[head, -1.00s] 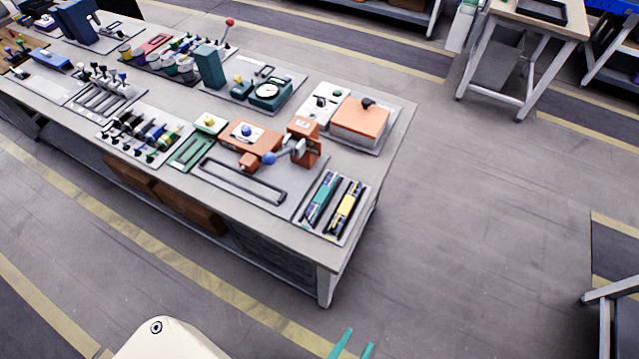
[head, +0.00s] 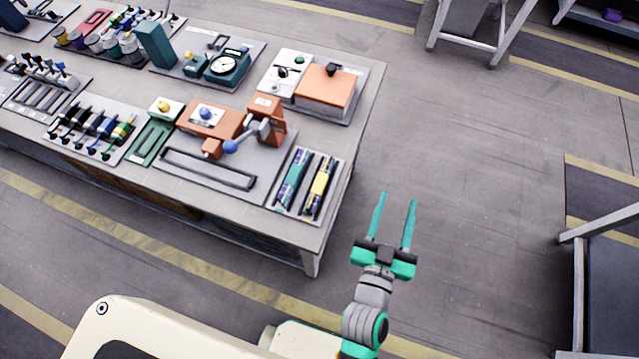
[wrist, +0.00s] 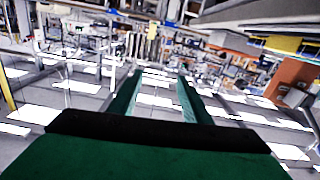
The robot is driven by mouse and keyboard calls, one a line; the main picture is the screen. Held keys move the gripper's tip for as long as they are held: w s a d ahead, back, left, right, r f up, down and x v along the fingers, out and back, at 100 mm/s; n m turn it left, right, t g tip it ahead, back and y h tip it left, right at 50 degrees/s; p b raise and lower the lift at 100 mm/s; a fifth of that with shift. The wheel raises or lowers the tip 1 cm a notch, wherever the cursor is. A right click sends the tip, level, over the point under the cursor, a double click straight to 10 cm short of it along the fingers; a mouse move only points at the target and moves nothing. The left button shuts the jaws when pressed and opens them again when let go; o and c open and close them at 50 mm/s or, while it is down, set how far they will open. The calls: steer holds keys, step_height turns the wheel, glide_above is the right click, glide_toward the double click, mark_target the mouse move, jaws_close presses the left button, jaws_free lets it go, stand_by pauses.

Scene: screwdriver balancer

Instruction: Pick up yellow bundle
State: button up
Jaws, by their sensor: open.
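The yellow bundle (head: 320,185) lies in a dark holder on a light plate at the right front corner of the workbench. A teal bundle (head: 292,180) lies beside it on the left, in the same plate. My gripper (head: 395,198) is open and empty, over the floor to the right of the bench corner, apart from the bundle. In the wrist view the two green fingers of my gripper (wrist: 158,95) are spread with nothing between them. The bundle cannot be made out in the wrist view.
The workbench (head: 365,100) carries an orange lever fixture (head: 265,120), an orange-topped box (head: 326,88) and a teal dial gauge (head: 225,65). A grey metal frame (head: 578,270) stands at the right. The floor between is clear.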

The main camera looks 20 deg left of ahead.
steer(key=w+d+r+m+h, duration=0.5)
steer(key=w+r+m, duration=0.25)
steer(key=r, duration=0.35)
steer(key=w+d+r+m+h, duration=0.4)
steer(key=w+r+m+h, duration=0.3)
steer(key=r, duration=0.3)
steer(key=m+g+y, duration=1.2)
steer(key=m+g, duration=0.6)
steer(key=m, duration=0.5)
glide_above(315, 193)
steer(key=shift+n, duration=0.25)
step_height(315, 193, down, 22)
steer(key=shift+d+f, duration=0.1)
steer(key=shift+d, duration=0.05)
steer(key=shift+f, duration=3)
steer(key=c, duration=1.1)
